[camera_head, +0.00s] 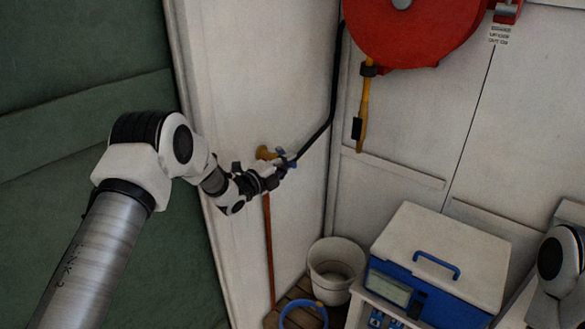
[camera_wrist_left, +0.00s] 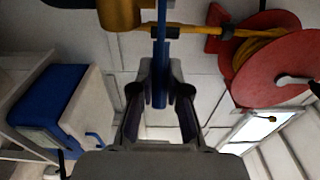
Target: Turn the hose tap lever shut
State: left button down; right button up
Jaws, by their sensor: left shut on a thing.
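The hose tap is a brass body (camera_head: 265,153) on the white wall, with a blue lever (camera_head: 289,161) and a black hose running up from it. My left gripper (camera_head: 283,166) is at the tap in the head view. In the left wrist view the blue lever (camera_wrist_left: 160,75) reaches down between the fingers of my left gripper (camera_wrist_left: 160,90), which is shut on it. The brass tap body (camera_wrist_left: 119,14) is at the top of that view. The gripper partly hides the tap in the head view. My right gripper is not in view.
A red hose reel (camera_head: 410,28) hangs on the wall, with a yellow nozzle piece (camera_head: 363,110) below it. A blue and white box (camera_head: 440,258) with a handle is at lower right. A red-brown pipe (camera_head: 268,245) runs down the wall.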

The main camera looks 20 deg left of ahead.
pick_arm(q)
jog(key=shift+a, duration=0.15)
jog(key=c, duration=1.1)
grip_release()
jog(key=shift+c, duration=0.2)
jog(key=shift+s+a, duration=0.1)
jog(key=v, duration=1.2)
jog(key=shift+a, duration=0.1)
